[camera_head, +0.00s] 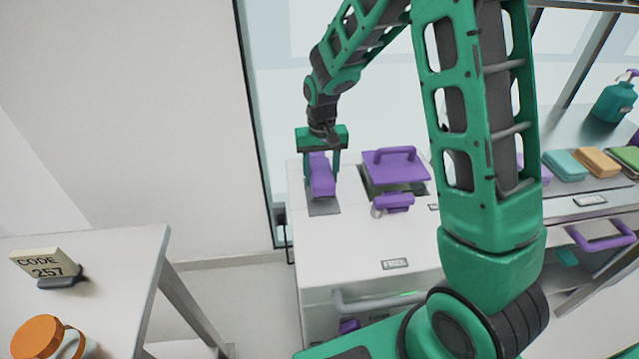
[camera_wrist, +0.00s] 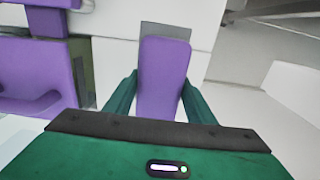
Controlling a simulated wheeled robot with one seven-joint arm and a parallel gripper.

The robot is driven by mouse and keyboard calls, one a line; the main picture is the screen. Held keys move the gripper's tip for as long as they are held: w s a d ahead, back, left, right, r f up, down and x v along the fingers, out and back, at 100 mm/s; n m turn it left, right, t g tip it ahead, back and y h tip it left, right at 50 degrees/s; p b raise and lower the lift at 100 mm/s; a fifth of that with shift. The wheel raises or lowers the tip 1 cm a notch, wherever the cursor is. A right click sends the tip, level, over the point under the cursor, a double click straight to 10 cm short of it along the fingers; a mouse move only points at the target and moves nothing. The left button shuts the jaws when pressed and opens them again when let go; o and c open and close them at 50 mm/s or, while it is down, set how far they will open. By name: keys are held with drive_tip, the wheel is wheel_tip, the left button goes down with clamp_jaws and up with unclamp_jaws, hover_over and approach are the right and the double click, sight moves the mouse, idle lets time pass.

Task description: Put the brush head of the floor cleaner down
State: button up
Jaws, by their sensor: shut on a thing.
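The purple brush head (camera_head: 321,176) is between the fingers of my gripper (camera_head: 322,165), above the white cabinet top. In the wrist view the purple brush head (camera_wrist: 163,78) stands lengthwise between the two green fingers of my gripper (camera_wrist: 160,95), which are shut on it. A grey rectangular patch (camera_head: 323,208) on the cabinet top lies under the lower end of the brush head. I cannot tell whether the brush head touches it.
A bin with a purple lid (camera_head: 395,163) and a purple front part (camera_head: 394,202) is set in the white cabinet (camera_head: 350,250), just right of my gripper. A label reading FREE (camera_head: 395,264) is on the cabinet. A side table (camera_head: 120,250) stands left, and a shelf with sponges (camera_head: 597,161) right.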

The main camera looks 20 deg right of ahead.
sight(321, 170)
drive_tip(key=shift+f, duration=1.55)
drive_tip(key=o, duration=1.3)
drive_tip(key=shift+f, duration=0.1)
wheel_tip(321, 170, up, 12)
drive_tip(key=shift+f, duration=0.15)
drive_tip(key=shift+r, duration=0.3)
